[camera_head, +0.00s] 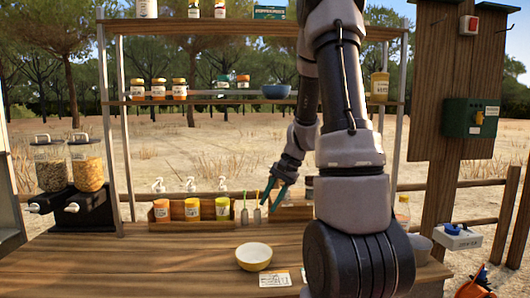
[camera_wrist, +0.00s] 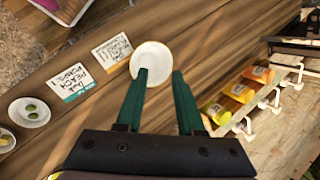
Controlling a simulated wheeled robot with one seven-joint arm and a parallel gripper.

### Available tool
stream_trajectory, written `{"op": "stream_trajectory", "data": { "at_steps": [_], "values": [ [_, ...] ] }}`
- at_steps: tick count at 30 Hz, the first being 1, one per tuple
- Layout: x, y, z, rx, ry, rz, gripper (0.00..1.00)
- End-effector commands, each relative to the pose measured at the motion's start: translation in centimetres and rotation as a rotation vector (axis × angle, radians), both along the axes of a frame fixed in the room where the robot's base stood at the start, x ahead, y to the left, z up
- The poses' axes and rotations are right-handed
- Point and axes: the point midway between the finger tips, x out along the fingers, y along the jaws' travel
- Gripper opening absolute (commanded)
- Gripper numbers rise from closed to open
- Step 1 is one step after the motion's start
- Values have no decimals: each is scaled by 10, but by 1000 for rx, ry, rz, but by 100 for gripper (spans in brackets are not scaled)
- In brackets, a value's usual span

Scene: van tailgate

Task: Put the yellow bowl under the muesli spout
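The yellow bowl (camera_head: 254,257) stands upright and empty on the wooden counter, with a pale inside. It also shows in the wrist view (camera_wrist: 151,56), beyond my fingertips. My gripper (camera_head: 280,190) has teal fingers, open and empty, above the counter behind and right of the bowl. In the wrist view the open fingers (camera_wrist: 159,74) point towards the bowl, apart from it. Two dispensers stand at the counter's left end: one with dark flakes (camera_head: 53,172), one with golden flakes (camera_head: 88,170). Each has a white spout low in front. I cannot read which is muesli.
A rack of orange and yellow jars (camera_head: 192,209) with white pumps stands at the counter's back. A label card (camera_head: 274,279) lies in front of the bowl. The counter between bowl and dispensers is clear.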

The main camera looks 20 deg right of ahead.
Motion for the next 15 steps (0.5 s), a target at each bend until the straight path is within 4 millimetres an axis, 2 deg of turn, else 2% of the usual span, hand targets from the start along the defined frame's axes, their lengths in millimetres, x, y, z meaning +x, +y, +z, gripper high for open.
{"op": "stream_trajectory", "data": {
  "at_steps": [1, 6, 12, 15],
  "values": [
    [-6, 13, 27, -25, -45, 39, 37],
    [-39, 47, 94, -113, -169, 153, 37],
    [-92, 77, 155, -231, -325, 265, 37],
    [-119, 87, 177, -291, -402, 309, 37]
  ]
}}
